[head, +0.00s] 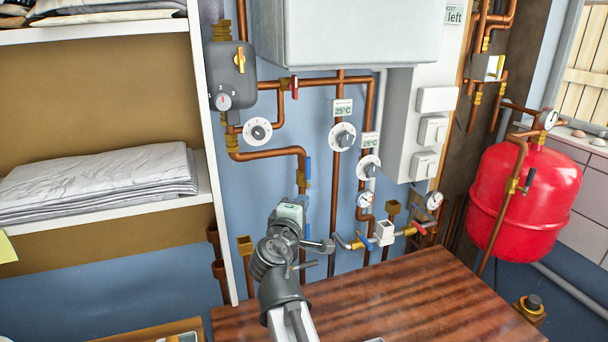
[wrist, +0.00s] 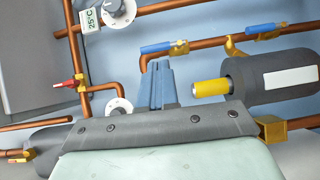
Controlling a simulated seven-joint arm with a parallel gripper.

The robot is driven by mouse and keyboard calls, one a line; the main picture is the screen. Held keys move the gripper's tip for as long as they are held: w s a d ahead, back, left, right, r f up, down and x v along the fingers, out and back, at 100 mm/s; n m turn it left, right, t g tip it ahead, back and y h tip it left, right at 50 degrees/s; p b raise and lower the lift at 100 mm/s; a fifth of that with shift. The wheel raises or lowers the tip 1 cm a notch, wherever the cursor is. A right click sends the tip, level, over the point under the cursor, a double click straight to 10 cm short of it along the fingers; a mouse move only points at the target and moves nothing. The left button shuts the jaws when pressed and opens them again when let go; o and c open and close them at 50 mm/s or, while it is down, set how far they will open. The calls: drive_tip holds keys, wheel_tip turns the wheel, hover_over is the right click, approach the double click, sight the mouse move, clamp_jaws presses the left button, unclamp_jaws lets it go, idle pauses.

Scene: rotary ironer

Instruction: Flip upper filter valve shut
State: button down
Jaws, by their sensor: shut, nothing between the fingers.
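The upper filter valve (wrist: 179,47) has a brass body and a blue lever lying along its copper pipe. In the head view its blue lever (head: 308,167) shows upright, just above my arm's end. The dark grey filter (wrist: 275,80), with a yellow cap and white label, is at the right of the wrist view. My gripper (wrist: 161,64) is shut and empty, its blue-grey fingertips appearing just below the lever in the wrist view. I cannot tell whether they touch it. In the head view the fingertips are hard to make out, and my arm hides the pipework behind it.
A second blue-lever valve (wrist: 266,31) sits farther along the same pipe. A red-handled valve (head: 294,87) and dials (head: 257,131) are nearby. The wooden tabletop (head: 400,300) is clear; shelves stand left and a red tank (head: 525,195) right.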

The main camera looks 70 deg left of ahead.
sight(307, 169)
drive_tip(key=s, duration=0.1)
drive_tip(key=s+r, duration=0.1)
drive_tip(key=shift+s+a+r+y, duration=0.25)
drive_tip(key=shift+s+y, duration=0.05)
drive_tip(key=shift+s, duration=0.1)
drive_tip(key=x, duration=1.4)
